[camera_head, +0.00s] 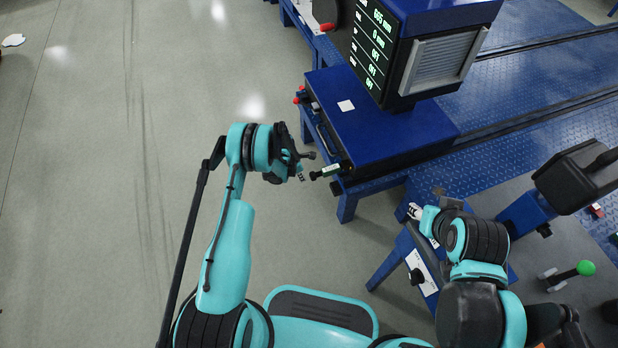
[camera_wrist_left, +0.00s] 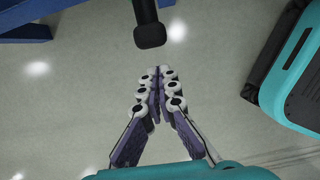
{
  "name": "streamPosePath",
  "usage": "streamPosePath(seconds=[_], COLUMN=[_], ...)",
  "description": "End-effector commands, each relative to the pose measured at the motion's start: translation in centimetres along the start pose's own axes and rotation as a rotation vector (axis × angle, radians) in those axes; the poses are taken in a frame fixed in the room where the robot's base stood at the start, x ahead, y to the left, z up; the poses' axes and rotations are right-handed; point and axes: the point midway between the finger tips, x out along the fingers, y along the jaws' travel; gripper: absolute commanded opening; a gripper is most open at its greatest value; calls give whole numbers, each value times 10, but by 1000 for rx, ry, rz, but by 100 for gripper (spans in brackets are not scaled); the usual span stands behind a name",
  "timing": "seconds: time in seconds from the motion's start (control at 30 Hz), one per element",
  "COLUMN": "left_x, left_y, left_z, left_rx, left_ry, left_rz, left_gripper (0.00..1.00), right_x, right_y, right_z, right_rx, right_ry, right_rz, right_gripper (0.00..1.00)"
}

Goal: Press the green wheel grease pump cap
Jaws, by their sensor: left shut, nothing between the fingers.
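A green round knob (camera_head: 585,268) sits on a short black lever at the lower right of the head view. I cannot tell which of these is the pump cap. My left gripper (camera_head: 304,167) is shut and empty, its fingertips (camera_wrist_left: 157,72) just short of the handle's end and apart from it. My right gripper (camera_head: 414,211) is by a blue frame; its fingers are too small to judge.
The blue cabinet (camera_head: 385,138) carries a screen unit (camera_head: 378,42) at the upper middle. A black box-shaped unit (camera_head: 580,175) stands at the right. Grey floor (camera_head: 100,170) on the left is free.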

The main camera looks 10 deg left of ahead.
Motion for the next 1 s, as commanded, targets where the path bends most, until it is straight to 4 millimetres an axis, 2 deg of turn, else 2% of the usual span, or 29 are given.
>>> streamPosePath(seconds=[0.03,0.1,0.3,0.4,0.6,1.0], left_x=[-21,-39,-77,-89,-98,-97], left_y=[-1,-2,-2,-2,-1,-2], left_z=[4,4,4,4,3,3], left_rx=[1,1,1,1,2,1], left_ry=[-1,-1,-1,0,0,0], left_rz=[-1,-1,-1,-1,-1,-1], left_gripper=[0,0,0,0,0,0], right_x=[-9,-16,-28,-31,-32,-32], right_y=[0,0,0,0,0,0], right_z=[-7,-12,-20,-22,-24,-23], right_rx=[0,0,0,0,0,0], right_ry=[0,0,0,0,0,0], right_rz=[0,0,0,0,0,0], right_gripper=[40,40,40,40,40,40])
